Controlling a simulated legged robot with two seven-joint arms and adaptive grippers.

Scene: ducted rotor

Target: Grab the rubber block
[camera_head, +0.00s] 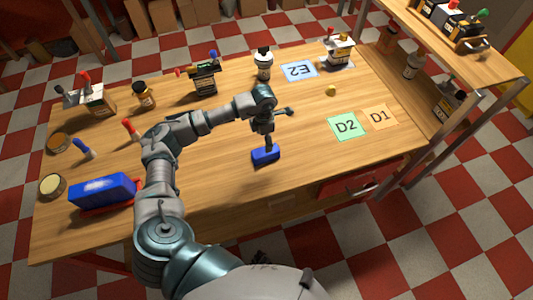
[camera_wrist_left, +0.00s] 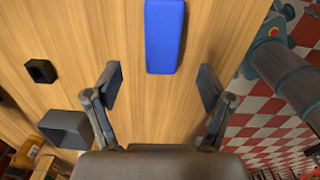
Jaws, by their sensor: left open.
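The rubber block appears to be the small blue block (camera_head: 265,155) lying flat on the wooden table near its front edge. In the left wrist view the blue block (camera_wrist_left: 164,36) lies ahead of the fingers, centred between them, with its upper end cut off by the frame. My left gripper (camera_head: 268,138) is above and just behind the block in the head view. It also shows in the left wrist view (camera_wrist_left: 161,86), with its two fingers spread apart and nothing between them. My right gripper is in neither view.
On the wooden table (camera_head: 215,215), a larger blue object (camera_head: 103,189) lies at the left. A green D2 card (camera_head: 344,126) and an orange D1 card (camera_head: 380,117) lie at the right. Bottles and boxes line the back. The wood around the small block is mostly clear.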

